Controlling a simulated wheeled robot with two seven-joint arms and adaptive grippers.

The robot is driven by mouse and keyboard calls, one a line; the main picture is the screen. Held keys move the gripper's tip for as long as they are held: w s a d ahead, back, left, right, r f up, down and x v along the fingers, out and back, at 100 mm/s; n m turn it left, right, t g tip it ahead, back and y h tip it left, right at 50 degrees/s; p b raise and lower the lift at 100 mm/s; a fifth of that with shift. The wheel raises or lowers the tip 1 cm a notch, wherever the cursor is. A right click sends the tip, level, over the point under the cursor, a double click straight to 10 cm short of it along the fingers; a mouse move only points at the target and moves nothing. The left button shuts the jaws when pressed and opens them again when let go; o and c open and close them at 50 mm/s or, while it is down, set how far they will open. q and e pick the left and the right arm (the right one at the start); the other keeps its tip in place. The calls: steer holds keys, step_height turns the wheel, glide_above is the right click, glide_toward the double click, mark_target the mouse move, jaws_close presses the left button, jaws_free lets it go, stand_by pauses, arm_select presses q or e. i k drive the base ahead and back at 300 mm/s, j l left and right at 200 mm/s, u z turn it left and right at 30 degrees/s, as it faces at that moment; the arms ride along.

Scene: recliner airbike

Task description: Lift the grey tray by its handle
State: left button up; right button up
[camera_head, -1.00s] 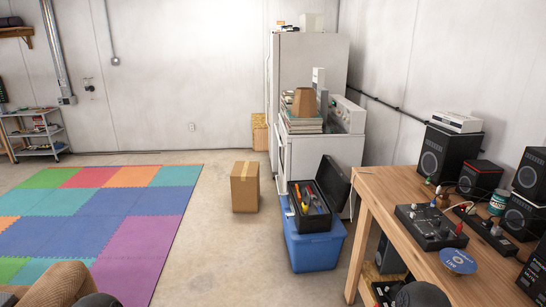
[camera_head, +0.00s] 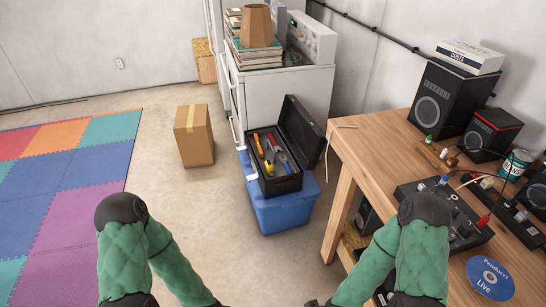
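A black toolbox (camera_head: 284,186) stands with its lid (camera_head: 301,133) open, on top of a blue bin (camera_head: 283,214). Several tools with yellow, orange and red handles (camera_head: 268,152) lie in its top. A grey tray and its handle cannot be told apart from the dark inside of the box at this size. My two green-sleeved arms come in at the bottom, one on each side, well short of the box. Both grippers are below the bottom edge of the picture.
A wooden workbench (camera_head: 384,137) with speakers and a mixer (camera_head: 445,205) stands at right. A white appliance (camera_head: 285,95) stands behind the box. A cardboard box (camera_head: 194,136) and foam mats (camera_head: 70,185) are at left. Bare floor lies in front of the bin.

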mark_target(271, 151)
steer(key=z, duration=0.8)
steer(key=i+j+z, duration=0.2)
steer(key=j+z, duration=0.15)
steer(key=i+j+z, duration=0.15)
steer(key=j+z, duration=0.2)
steer(key=j, duration=0.2)
steer(key=i+j+z, duration=0.1)
steer(key=j+z, duration=0.3)
steer(key=j, duration=0.15)
steer(key=j+z, duration=0.35)
steer(key=j, duration=0.15)
steer(key=k+j+z, duration=0.1)
steer(key=j, duration=1.85)
